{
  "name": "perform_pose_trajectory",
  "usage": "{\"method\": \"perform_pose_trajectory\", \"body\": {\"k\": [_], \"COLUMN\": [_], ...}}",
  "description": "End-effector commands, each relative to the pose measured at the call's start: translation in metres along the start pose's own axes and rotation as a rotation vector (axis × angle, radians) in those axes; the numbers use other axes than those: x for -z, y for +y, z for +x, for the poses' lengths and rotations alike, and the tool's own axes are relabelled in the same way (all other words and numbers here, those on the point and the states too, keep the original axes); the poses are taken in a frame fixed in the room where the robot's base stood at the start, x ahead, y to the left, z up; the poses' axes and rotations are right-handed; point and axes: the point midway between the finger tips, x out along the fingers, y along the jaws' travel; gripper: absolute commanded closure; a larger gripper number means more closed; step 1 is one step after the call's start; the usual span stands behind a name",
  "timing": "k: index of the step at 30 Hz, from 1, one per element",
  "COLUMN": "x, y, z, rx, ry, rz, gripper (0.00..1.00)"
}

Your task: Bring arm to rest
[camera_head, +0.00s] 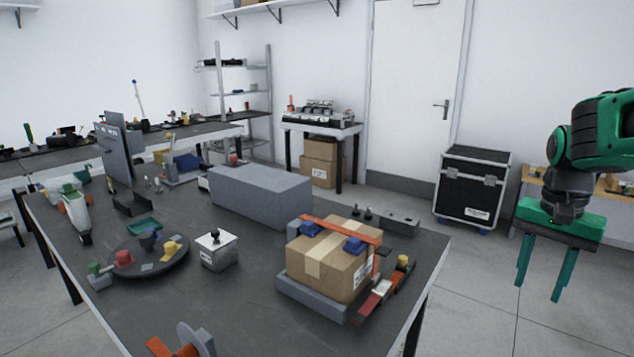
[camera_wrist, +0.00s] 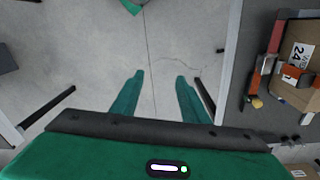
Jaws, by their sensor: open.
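My green gripper (camera_head: 538,268) hangs at the right of the head view, with its two fingers pointing down. It is open and empty, apart from the table and over the floor. In the wrist view the two green fingers (camera_wrist: 157,82) are spread with only bare grey floor between them. My arm comes in from the right edge of the head view, above the gripper.
A dark worktable (camera_head: 255,300) holds a cardboard box (camera_head: 325,268), a grey block (camera_head: 262,192), a round dark tray (camera_head: 150,265) and small parts. A black case (camera_head: 472,188) stands on the floor behind. Floor between table and gripper is clear.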

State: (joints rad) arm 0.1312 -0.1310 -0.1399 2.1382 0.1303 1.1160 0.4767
Motion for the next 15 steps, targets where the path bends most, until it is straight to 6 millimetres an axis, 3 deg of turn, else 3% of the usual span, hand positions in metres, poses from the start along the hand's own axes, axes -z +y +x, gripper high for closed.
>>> {"method": "perform_pose_trajectory", "body": {"k": [1, 6, 10, 15], "x": [-0.015, -0.064, -0.099, -0.126], "y": [0.02, 0.077, 0.108, 0.13], "z": [0.003, 0.023, 0.041, 0.058], "rx": [0.004, 0.017, 0.028, 0.04], "ry": [-0.002, -0.013, -0.022, -0.027], "rz": [-0.024, -0.142, -0.221, -0.289], "gripper": [0.59, 0.59, 0.59, 0.59]}}
